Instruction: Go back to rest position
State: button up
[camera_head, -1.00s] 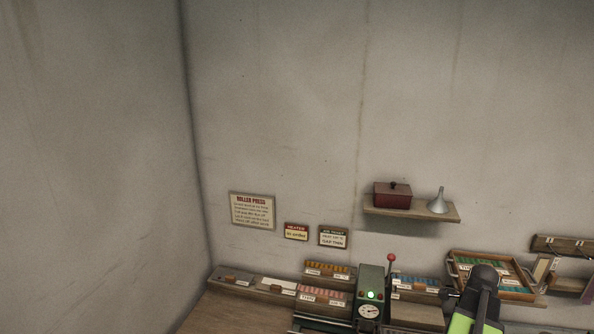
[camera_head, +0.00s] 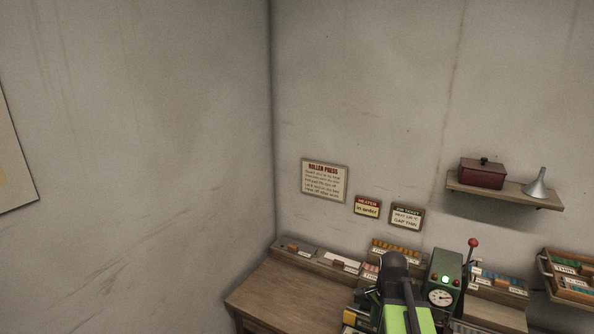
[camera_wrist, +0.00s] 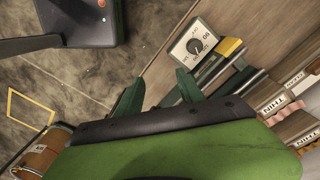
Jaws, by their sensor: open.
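My gripper (camera_wrist: 158,92) shows in the wrist view with its two dark green fingers apart and nothing between them. Beyond it are the floor and the edge of the wooden bench. In the head view my green and black arm stands at the bottom, in front of the bench and the green press machine (camera_head: 444,280). The fingertips are hidden in the head view. The press has a lit green lamp, a round gauge and a red-knobbed lever.
The wooden bench (camera_head: 275,295) is bare at its left end. A dial box (camera_wrist: 196,45) sits near the bench edge. A wall shelf (camera_head: 505,196) holds a red box (camera_head: 482,173) and a funnel (camera_head: 537,184). A brown drum (camera_wrist: 42,150) stands lower left in the wrist view.

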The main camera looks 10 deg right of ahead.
jog(key=s+a+f+n+b, duration=0.1)
jog(key=a+f+n+b, duration=0.2)
jog(key=a+n, duration=1.2)
jog(key=shift+s+a+f, duration=0.15)
jog(key=shift+a+f, duration=0.3)
jog(key=shift+f, duration=0.55)
